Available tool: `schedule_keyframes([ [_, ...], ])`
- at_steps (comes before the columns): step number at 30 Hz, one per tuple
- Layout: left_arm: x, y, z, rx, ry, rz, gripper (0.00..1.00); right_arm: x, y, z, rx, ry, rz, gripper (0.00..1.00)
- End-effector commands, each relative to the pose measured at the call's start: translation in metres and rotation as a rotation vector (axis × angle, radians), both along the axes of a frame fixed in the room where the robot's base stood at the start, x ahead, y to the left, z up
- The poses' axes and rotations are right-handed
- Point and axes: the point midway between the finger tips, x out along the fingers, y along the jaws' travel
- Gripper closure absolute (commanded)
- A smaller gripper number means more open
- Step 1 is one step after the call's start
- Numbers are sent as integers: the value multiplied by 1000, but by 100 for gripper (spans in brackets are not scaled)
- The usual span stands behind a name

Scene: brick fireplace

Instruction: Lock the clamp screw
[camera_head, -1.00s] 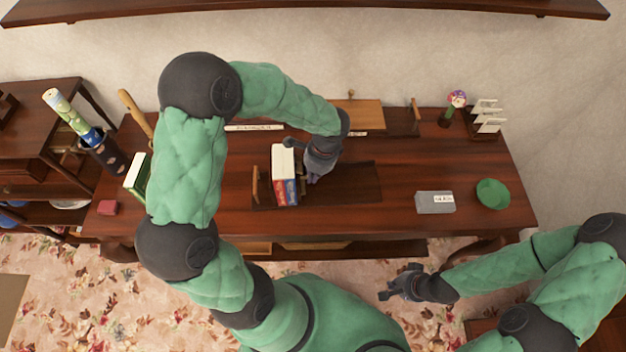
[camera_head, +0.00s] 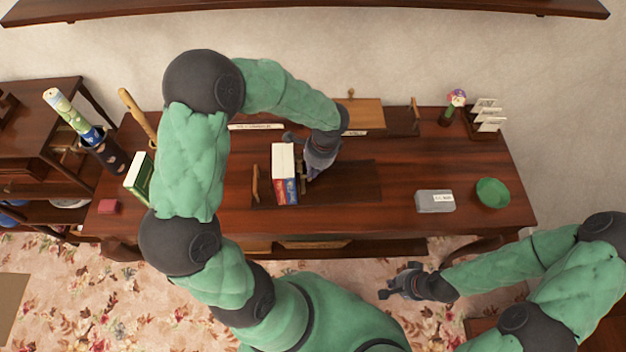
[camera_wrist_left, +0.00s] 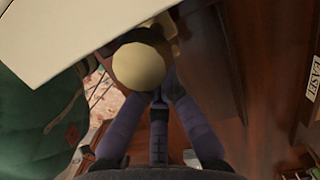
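In the head view, red and blue books with a white top (camera_head: 283,160) stand between wooden end pieces on the table, the left one (camera_head: 256,184) clearly visible. My left gripper (camera_head: 308,166) is lowered just right of the books. In the left wrist view, a round cream knob (camera_wrist_left: 139,66), apparently the clamp screw's head, sits directly at the dark fingertips (camera_wrist_left: 158,92). The fingers converge below and beside it; whether they grip it is unclear. A pale flat slab (camera_wrist_left: 70,32) covers the upper left. My right gripper (camera_head: 398,284) hangs empty over the carpet with fingers apart.
On the table (camera_head: 370,210) are a grey labelled box (camera_head: 432,203), a green bowl (camera_head: 493,192), a flower figure (camera_head: 454,104) and a card rack (camera_head: 487,118). The table's centre right is clear.

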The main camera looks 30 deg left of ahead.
Motion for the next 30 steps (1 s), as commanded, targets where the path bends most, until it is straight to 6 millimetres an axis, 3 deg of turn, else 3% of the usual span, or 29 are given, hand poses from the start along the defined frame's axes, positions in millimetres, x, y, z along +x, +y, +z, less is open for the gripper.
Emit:
schedule_keyframes([
  [19,0,0,-5,0,0,0,100,0,0,-1,0,0,0,100],
  [30,0,0,18,0,0,0,100,0,0,18,0,0,0,100],
])
